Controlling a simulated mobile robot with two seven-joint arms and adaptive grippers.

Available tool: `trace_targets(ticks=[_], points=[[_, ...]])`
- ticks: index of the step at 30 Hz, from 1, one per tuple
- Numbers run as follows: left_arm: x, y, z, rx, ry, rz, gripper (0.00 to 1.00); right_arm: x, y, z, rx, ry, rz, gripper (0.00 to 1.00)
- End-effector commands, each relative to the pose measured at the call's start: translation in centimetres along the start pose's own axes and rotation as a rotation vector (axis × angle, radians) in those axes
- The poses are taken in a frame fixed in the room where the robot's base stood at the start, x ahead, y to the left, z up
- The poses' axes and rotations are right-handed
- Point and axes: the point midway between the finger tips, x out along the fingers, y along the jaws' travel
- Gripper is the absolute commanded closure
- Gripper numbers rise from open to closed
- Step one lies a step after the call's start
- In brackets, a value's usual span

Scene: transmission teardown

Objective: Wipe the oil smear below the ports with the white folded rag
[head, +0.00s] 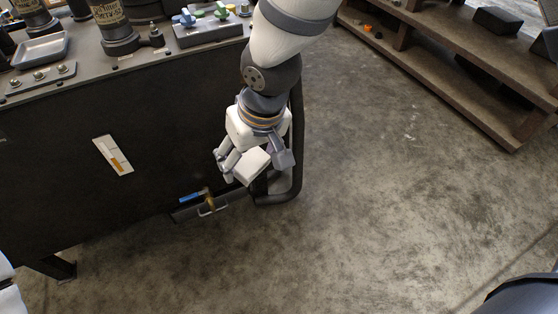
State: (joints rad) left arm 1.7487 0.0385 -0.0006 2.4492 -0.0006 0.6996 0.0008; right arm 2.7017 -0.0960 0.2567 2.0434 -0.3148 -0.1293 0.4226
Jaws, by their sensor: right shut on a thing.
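My right gripper (254,165) points down beside the right end of the dark cabinet. It is shut on the white folded rag (252,166), a small pale block between its fingers. The rag is held in front of the cabinet's lower right part; I cannot tell whether it touches the cabinet. A strip with several silver fittings (40,77), possibly the ports, lies on the top at the upper left. I cannot make out an oil smear. My left gripper is not visible.
The dark cabinet (60,180) carries a white gauge plate (101,146) and a blue-handled valve (190,198). On top are a grey tray (40,50), bottles and a block with coloured knobs (207,33). A wooden shelf (460,50) stands upper right. The concrete floor between is clear.

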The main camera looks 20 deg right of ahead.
Motion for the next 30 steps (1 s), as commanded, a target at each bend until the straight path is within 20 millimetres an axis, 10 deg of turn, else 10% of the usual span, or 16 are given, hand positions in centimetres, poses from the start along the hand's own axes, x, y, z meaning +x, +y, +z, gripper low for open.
trace_targets(ticks=[8,16,24,30], points=[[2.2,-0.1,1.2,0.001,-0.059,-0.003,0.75,5.7,-2.5,-8.5,-0.039,0.392,-0.163,0.54],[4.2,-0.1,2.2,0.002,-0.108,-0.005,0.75,8.6,2.6,-16.2,0.08,0.936,-0.24,0.54],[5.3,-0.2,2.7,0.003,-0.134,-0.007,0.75,8.6,10.4,-17.9,0.234,1.272,-0.108,0.54],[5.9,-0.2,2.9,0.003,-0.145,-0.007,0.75,8.5,12.3,-18.1,0.271,1.334,-0.062,0.54]])
